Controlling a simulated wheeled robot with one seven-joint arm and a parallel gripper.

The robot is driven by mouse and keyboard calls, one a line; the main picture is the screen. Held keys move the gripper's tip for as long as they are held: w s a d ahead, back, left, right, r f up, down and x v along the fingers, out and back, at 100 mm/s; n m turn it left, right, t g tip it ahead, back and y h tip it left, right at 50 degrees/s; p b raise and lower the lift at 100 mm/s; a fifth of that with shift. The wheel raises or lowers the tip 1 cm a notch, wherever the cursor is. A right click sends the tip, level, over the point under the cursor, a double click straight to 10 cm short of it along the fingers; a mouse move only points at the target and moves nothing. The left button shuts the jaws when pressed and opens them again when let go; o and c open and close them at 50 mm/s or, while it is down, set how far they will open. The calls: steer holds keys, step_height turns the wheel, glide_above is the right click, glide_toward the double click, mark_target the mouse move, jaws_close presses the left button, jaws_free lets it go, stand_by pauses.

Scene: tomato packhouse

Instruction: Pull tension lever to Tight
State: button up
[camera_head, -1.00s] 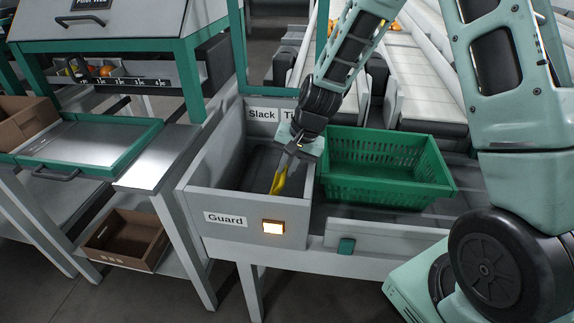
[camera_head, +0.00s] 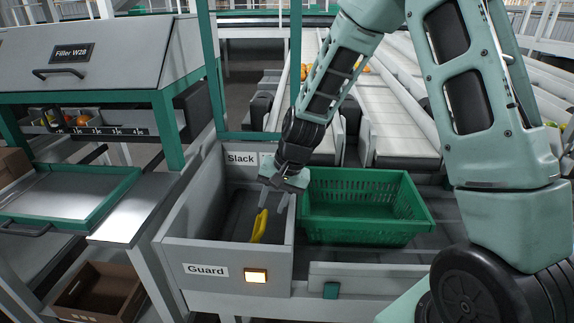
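A yellow lever (camera_head: 259,226) stands inside a grey box with a Guard label (camera_head: 205,270) on its front wall. The lever leans slightly right, and its base is hard to make out. A Slack label (camera_head: 241,159) is on the back wall; my arm hides the area to its right, so no Tight label is readable now. My gripper (camera_head: 273,203) hangs over the right part of the box, with its fingers pointing down and spread apart. The lever's top is just below the left finger, and I see nothing held. I cannot tell whether finger and lever touch.
A green crate (camera_head: 318,226) stands close right of the box. A lit amber button (camera_head: 256,276) is on the box's front. The box walls (camera_head: 225,252) and a green upright post (camera_head: 296,75) surround the work area. A steel table (camera_head: 135,215) is at left.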

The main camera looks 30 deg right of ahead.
steer(key=p+v, duration=0.2)
steer(key=v, duration=1.1)
steer(key=shift+d+r, duration=0.2)
steer(key=shift+r, duration=0.05)
steer(key=s+a+n+g, duration=0.2)
steer(key=s+a+n, duration=0.5)
steer(key=s+a, duration=0.45)
steer(key=s+a+n+h, duration=0.1)
steer(key=s+a+n, duration=0.25)
steer(key=s, duration=0.35)
steer(key=s+a+n+h, duration=0.1)
steer(key=s+a+n, duration=0.2)
steer(key=s+n, duration=0.25)
step_height(320, 180, up, 13)
steer(key=m+p, duration=0.1)
steer(key=p, duration=1.2)
steer(key=shift+s+r+p, duration=0.2)
steer(key=shift+p, duration=0.1)
steer(key=shift+d, duration=0.1)
